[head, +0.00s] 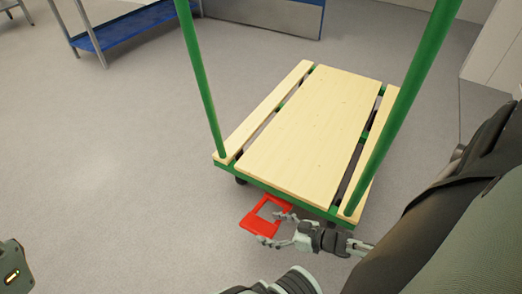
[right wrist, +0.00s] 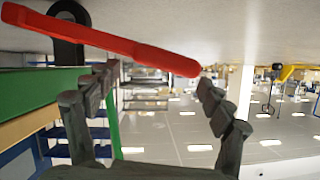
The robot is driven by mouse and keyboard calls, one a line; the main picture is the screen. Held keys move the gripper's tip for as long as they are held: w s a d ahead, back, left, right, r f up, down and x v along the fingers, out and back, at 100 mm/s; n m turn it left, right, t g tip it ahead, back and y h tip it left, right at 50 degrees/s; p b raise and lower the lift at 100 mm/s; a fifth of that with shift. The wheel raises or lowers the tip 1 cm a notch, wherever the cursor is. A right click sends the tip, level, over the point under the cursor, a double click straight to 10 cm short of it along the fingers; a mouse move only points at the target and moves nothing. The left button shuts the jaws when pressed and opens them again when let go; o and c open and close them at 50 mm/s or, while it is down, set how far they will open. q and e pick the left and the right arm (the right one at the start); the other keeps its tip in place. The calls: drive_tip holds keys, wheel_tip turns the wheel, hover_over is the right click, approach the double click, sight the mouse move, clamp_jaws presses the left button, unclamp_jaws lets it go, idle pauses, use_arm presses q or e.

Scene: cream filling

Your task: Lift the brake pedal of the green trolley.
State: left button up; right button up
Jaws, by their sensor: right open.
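The green trolley (head: 304,133) has a pale wooden slatted deck and two upright green posts. Its brake pedal (head: 247,220) is a red open frame sticking out low from the near end. My right gripper (head: 268,227) is open at the pedal, its fingers near the frame's right side and near corner. In the right wrist view, the red pedal (right wrist: 120,42) crosses above the open fingers (right wrist: 156,80), its rounded end near the right fingertip. I cannot tell whether they touch. The trolley's green edge (right wrist: 40,95) shows at left there. My left gripper is not in view.
A metal rack with a blue shelf (head: 125,26) stands at the back left. A blue and grey unit (head: 280,15) stands behind the trolley. The grey floor (head: 110,180) left of the trolley is clear. A trolley caster (head: 240,181) shows beneath the near-left corner.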

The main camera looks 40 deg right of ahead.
drive_tip(key=v, duration=0.7)
drive_tip(key=shift+r, duration=0.15)
drive_tip(key=shift+s+d, duration=0.1)
drive_tip(key=shift+s, duration=0.15)
